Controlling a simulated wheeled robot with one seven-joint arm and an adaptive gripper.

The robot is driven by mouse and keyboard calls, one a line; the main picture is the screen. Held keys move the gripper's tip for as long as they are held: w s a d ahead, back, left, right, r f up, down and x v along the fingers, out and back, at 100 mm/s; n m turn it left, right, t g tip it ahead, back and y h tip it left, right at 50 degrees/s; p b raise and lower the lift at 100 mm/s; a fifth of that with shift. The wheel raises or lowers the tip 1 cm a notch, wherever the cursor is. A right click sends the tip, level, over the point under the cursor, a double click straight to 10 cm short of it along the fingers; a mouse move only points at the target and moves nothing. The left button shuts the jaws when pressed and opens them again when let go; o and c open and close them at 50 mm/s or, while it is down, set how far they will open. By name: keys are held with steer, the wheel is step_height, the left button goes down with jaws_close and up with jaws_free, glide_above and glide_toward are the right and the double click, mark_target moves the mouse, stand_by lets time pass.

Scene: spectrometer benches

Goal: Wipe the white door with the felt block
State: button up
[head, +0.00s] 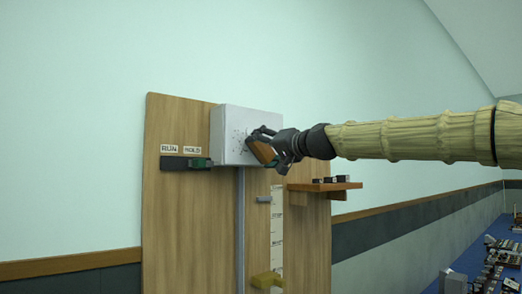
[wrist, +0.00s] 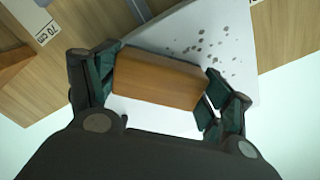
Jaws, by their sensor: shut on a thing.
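The white door (head: 231,125) is the front of a pale box fixed high on a wooden board. Dark specks mark its face, and they also show on the door in the wrist view (wrist: 195,30). My gripper (head: 262,146) is shut on the felt block (wrist: 160,78), whose visible side is brown like wood. The block is in front of the right part of the door in the head view. I cannot tell whether its hidden face touches the door. Some specks lie clear of the block, to its upper right in the wrist view.
The wooden board (head: 180,225) carries RUN and HOLD labels above a dark slider with a green end (head: 198,162). A small shelf (head: 325,186) with dark items juts out at right, below my arm. A grey rail (head: 240,215), a scale strip and a yellow block (head: 266,280) sit below the box.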

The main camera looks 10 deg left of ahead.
steer(key=shift+w+d, duration=0.85)
steer(key=shift+w, duration=0.2)
steer(key=shift+r, duration=0.1)
steer(key=shift+r, duration=0.1)
